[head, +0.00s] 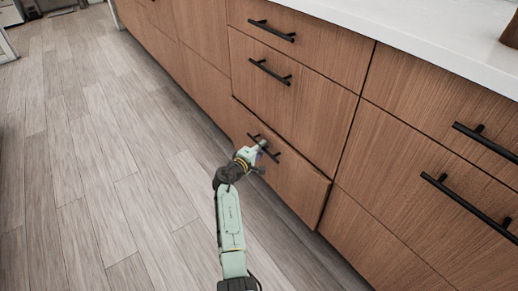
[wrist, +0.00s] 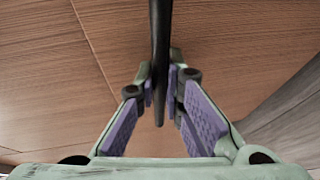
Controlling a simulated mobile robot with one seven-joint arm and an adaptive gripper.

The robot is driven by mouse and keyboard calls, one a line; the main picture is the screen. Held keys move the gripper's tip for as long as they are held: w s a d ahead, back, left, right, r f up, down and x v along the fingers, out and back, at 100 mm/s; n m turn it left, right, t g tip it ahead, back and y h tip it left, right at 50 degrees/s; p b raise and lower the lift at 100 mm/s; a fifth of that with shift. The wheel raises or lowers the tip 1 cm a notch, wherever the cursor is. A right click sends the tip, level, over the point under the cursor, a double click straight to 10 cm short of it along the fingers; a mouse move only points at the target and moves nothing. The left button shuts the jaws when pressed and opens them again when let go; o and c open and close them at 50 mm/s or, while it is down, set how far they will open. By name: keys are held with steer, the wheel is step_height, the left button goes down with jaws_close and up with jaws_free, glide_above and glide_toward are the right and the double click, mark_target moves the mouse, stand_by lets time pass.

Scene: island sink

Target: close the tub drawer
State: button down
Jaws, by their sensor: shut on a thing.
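The bottom drawer (head: 298,186) of the middle cabinet column stands slightly proud of the fronts around it, with a dark gap along its top edge and its right side edge showing. I take it to be the tub drawer; its inside is hidden. Its black bar handle (head: 275,153) also shows in the wrist view (wrist: 160,35), running between the fingers. My gripper (head: 260,147) is at the handle, its fingers (wrist: 163,82) shut around the bar. The wooden drawer front fills much of the wrist view behind them.
Two shut drawers with black handles (head: 271,71) (head: 272,31) sit above. More wooden fronts with handles (head: 467,206) are at the right, under a white countertop (head: 440,40). The grey plank floor (head: 90,150) on the left is clear.

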steer(key=shift+w+d+r, duration=0.1)
steer(key=shift+w+d, duration=0.6)
steer(key=shift+d, duration=0.2)
steer(key=c, duration=2)
jaws_free()
steer(key=shift+d, duration=0.15)
steer(key=shift+o, duration=0.2)
